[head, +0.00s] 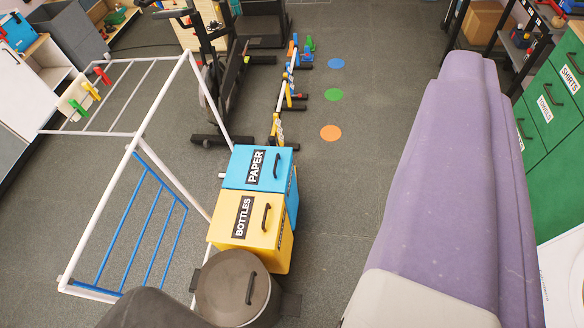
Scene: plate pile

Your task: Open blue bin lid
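The blue bin (291,205) stands on the floor near the middle of the head view. Its blue lid (235,168) is shut, carries a label reading PAPER and has a dark handle (277,165) toward its right side. The yellow bin in front of it hides most of its front. My gripper's fingers do not show in this view.
A yellow bin (276,253) labelled BOTTLES and a round dark lidded bin (225,290) stand in front of the blue bin. A white drying rack (115,181) is left. A large purple-covered object (455,170) is right. Floor (345,185) between is clear.

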